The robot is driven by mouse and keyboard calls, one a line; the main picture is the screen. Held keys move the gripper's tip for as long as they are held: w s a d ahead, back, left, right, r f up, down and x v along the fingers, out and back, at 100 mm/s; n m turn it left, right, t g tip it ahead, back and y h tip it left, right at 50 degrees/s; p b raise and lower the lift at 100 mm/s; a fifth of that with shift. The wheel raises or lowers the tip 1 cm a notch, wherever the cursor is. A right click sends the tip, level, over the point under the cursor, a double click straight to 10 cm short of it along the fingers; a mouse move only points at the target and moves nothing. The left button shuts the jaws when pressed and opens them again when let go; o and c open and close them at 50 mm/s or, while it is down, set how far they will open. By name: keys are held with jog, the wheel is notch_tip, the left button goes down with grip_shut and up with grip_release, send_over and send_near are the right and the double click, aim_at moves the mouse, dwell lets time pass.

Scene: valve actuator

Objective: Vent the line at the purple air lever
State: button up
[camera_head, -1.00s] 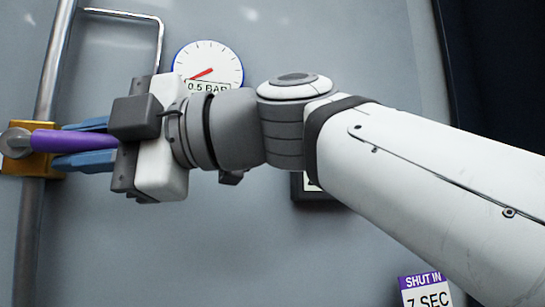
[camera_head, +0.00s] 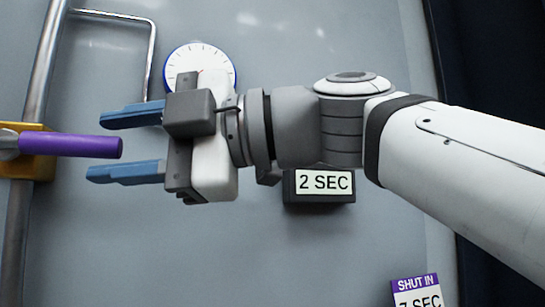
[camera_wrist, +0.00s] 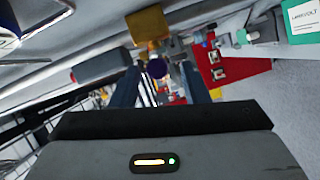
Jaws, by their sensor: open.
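The purple lever (camera_head: 72,145) points right from an orange valve body (camera_head: 40,166) on a vertical metal pipe (camera_head: 42,75) at the left of the head view. My gripper (camera_head: 110,145) is open, with one blue finger above the lever's free end and one below it. Gaps show between the lever and both fingers. In the wrist view the lever's round purple end (camera_wrist: 156,68) shows between the fingers. The gauge (camera_head: 200,68) behind my gripper is partly covered, and its needle and reading are hidden.
A black box (camera_head: 319,186) on the grey panel reads "2 SEC". A sign (camera_head: 416,291) at the lower right reads "SHUT IN 7 SEC". A bent metal tube (camera_head: 150,60) runs beside the pipe above my gripper.

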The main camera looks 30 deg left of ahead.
jog(key=shift+v, duration=1.2)
jog(key=shift+s, duration=0.1)
